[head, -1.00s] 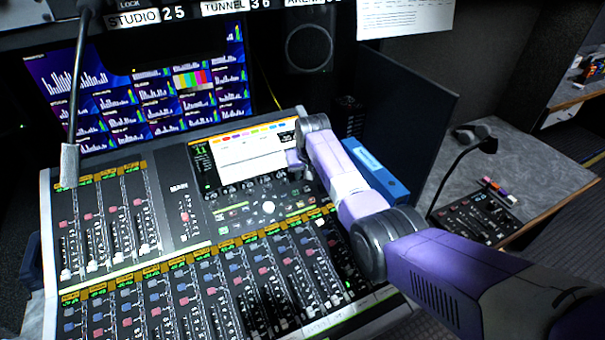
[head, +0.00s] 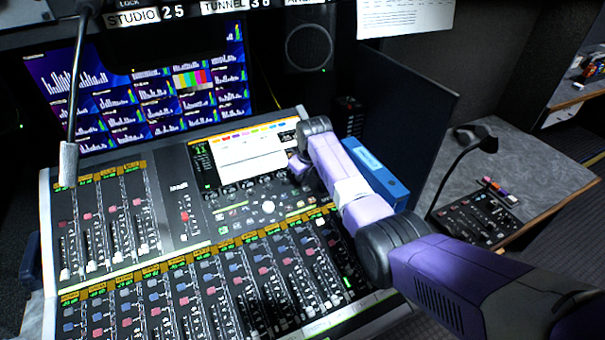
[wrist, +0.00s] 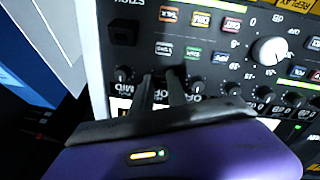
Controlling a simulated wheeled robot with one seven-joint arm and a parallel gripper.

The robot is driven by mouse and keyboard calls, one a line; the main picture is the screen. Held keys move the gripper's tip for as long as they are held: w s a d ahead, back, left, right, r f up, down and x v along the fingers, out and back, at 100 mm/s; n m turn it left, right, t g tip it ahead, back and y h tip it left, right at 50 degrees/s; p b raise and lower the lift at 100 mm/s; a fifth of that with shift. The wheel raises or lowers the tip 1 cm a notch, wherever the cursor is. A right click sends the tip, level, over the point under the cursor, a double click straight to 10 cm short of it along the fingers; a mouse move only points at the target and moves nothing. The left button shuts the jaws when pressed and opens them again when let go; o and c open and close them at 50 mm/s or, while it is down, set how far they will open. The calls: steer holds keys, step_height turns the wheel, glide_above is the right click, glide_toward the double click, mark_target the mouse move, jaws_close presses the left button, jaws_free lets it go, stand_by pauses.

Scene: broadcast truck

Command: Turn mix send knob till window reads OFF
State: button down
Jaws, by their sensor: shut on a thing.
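The mixing console (head: 180,215) fills the middle of the head view. My gripper (head: 296,165) is at its upper right, beside the console's lit screen (head: 250,155). In the wrist view my gripper (wrist: 162,76) has its two dark fingers down at a row of small black knobs. It is shut on a small knob, mostly hidden between the fingertips. Neighbouring knobs (wrist: 123,74) stand to the left and right (wrist: 197,87) of the fingers. Pale lettering like part of "OFF" shows around the fingers, partly covered; I cannot read the mix send window with certainty.
A larger white knob (wrist: 268,50) and coloured buttons (wrist: 202,20) lie around the fingers. A blue binder (head: 378,175) and a dark panel (head: 405,110) stand right of the console. A gooseneck microphone (head: 70,150) rises at the left.

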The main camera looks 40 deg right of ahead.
stand_by(0.4)
steer(key=c, duration=1.3)
jaws_free()
steer(key=shift+v, duration=3.9)
